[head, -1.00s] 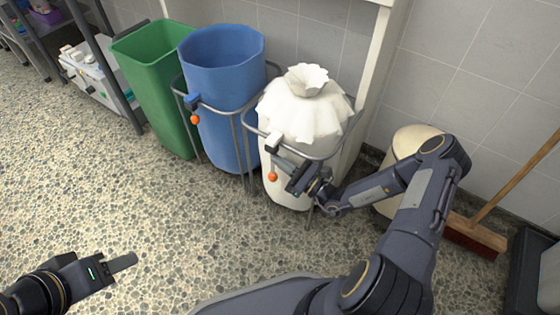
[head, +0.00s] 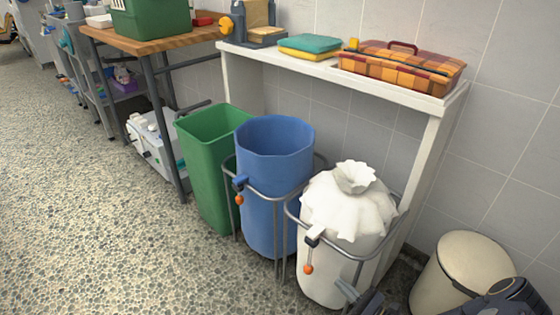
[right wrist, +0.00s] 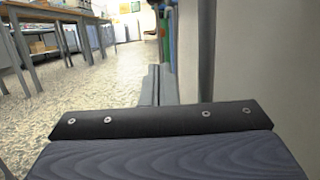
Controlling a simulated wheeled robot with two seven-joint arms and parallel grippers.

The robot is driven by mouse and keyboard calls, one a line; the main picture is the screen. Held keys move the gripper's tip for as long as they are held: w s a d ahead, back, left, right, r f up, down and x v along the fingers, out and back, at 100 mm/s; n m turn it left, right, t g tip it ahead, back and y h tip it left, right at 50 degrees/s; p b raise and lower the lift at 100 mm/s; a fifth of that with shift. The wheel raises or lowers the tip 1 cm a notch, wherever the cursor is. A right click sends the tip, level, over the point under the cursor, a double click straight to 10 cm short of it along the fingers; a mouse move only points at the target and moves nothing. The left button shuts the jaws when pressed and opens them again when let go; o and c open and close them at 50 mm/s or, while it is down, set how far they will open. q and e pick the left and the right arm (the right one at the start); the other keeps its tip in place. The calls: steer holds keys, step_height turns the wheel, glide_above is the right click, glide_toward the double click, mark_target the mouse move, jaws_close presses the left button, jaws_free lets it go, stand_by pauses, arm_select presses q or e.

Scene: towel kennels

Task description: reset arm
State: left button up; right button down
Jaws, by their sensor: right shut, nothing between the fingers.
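My right gripper (head: 347,291) shows at the bottom edge of the head view, low in front of the white bag in its ring stand, with part of my right arm at the lower right corner. In the right wrist view its fingers (right wrist: 160,84) are together with nothing between them. I cannot tell whether it touches the stand or the bag. My left gripper is out of view.
A white tied bag (head: 345,212), a blue bin (head: 274,185) and a green bin (head: 212,165) stand before a white shelf (head: 400,95). A cream bin (head: 462,268) is at right. A plaid case (head: 402,70) and folded towels (head: 309,46) lie on top. Floor at left is clear.

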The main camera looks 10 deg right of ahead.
steer(key=s+a+r+n+g+y, duration=0.1)
steer(key=s+a+r+n+g, duration=0.2)
steer(key=r+n+g, duration=0.45)
steer(key=s+a+r+n+g+y, duration=0.1)
steer(key=s+a+r+n+g, duration=0.15)
steer(key=r+n+g, duration=0.55)
steer(key=s+d+r+n+t+h, duration=0.1)
steer(key=s+r+n+t+h, duration=0.4)
steer(key=s+r+n+h, duration=0.8)
step_height(320, 180, up, 34)
steer(key=s+m+y+p, duration=0.1)
steer(key=y+p, duration=0.1)
steer(key=p, duration=3.3)
steer(key=shift+d+r+m+p, duration=0.2)
steer(key=shift+r+m+p, duration=0.05)
steer(key=shift+m+p, duration=0.1)
